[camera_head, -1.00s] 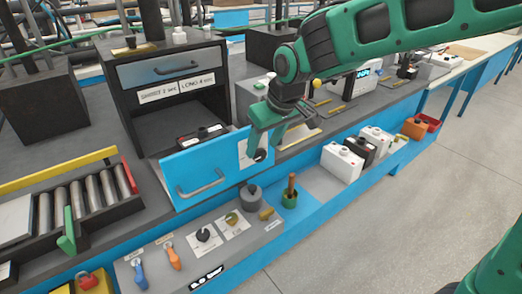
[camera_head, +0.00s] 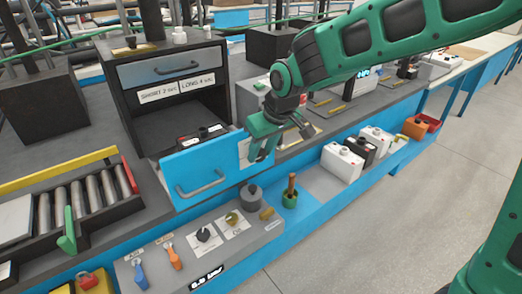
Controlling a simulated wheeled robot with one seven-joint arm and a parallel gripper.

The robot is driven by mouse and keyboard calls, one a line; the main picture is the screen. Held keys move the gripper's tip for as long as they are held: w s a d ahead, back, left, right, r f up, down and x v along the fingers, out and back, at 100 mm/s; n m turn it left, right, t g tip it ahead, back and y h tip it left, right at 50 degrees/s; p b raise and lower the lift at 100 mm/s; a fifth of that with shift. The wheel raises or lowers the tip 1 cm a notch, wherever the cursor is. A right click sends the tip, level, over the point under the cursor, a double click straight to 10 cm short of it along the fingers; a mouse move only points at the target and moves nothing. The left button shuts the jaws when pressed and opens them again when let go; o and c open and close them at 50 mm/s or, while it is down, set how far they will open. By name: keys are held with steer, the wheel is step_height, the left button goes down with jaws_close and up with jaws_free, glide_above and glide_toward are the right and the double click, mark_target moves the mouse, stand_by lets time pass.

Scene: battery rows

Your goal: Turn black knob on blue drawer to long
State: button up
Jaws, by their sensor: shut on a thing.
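The blue drawer (camera_head: 205,168) is pulled out of a dark cabinet (camera_head: 128,112) and has a grey bar handle (camera_head: 203,187). A white label plate (camera_head: 243,151) is on the right end of its front. My gripper (camera_head: 260,156) is at that plate, fingers pointing down at the drawer front. It is shut on the black knob there. The fingers hide the knob, so I cannot read its setting. Two labels, "SHORT 2 sec" (camera_head: 157,94) and "LONG 4 sec" (camera_head: 197,83), are on the cabinet above the drawer opening.
A dark battery (camera_head: 200,138) shows inside the open drawer. A roller tray (camera_head: 85,205) is on the left. White batteries (camera_head: 342,162) stand on the right.

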steer(key=shift+w+d, duration=0.1)
steer(key=y, duration=0.1)
steer(key=g+y, duration=0.1)
steer(key=d+m+g+y, duration=0.1)
steer(key=shift+w+f+y, duration=0.2)
steer(key=shift+w+y, duration=0.1)
steer(key=shift+y, duration=0.1)
steer(key=shift+w+d+f+m+g+y, duration=0.15)
steer(key=shift+m+g+y, duration=0.15)
steer(key=shift+g+y, duration=0.65)
steer(key=shift+w+d+f+m+g+y, duration=0.15)
steer(key=shift+m+g+y, duration=0.15)
steer(key=shift+y, duration=0.6)
steer(key=shift+s+f+m+g+y, duration=0.1)
steer(key=shift+m+g+y, duration=0.2)
steer(key=shift+y, duration=0.55)
steer(key=o, duration=1)
steer(key=shift+o, duration=0.2)
steer(key=v, duration=1)
steer(key=shift+w+d, duration=0.25)
steer(key=shift+d, duration=0.25)
